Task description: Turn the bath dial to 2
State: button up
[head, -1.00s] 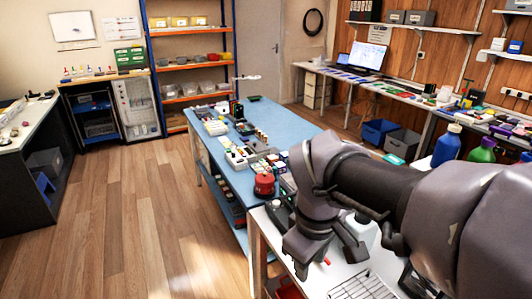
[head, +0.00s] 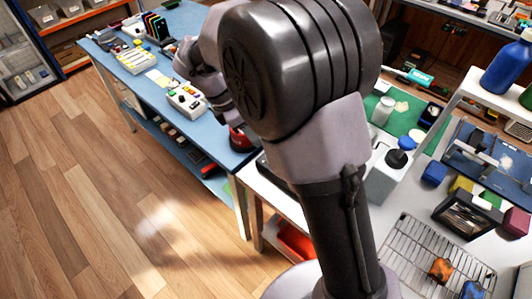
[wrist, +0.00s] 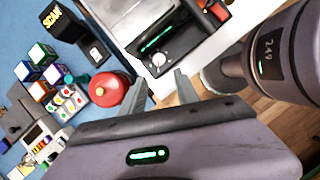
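The bath appears to be the dark box (wrist: 178,22) at the top of the wrist view, with a green-lit strip and a pale round dial (wrist: 158,60) on its near face. The dial's markings and setting are too small to read. My gripper (wrist: 160,78) is open and empty, its two fingers spread with the dial just beyond and between their tips in the picture. I see no contact with the dial. In the head view my arm hides the gripper and most of the bath.
A round red object (wrist: 107,90) lies close left of the fingers. A button box (head: 187,98) and several small coloured cubes (wrist: 42,54) stand on the blue table (head: 110,70). A wire rack (head: 405,250) and bottles are at the right. The floor at left is clear.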

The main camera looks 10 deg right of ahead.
jog(key=b+x, duration=0.5)
jog(key=x, duration=0.7)
jog(key=shift+w+f+b, duration=0.1)
jog(key=shift+f+b, duration=0.3)
jog(key=shift+f, duration=0.05)
jog(key=shift+c, duration=0.5)
grip_shut()
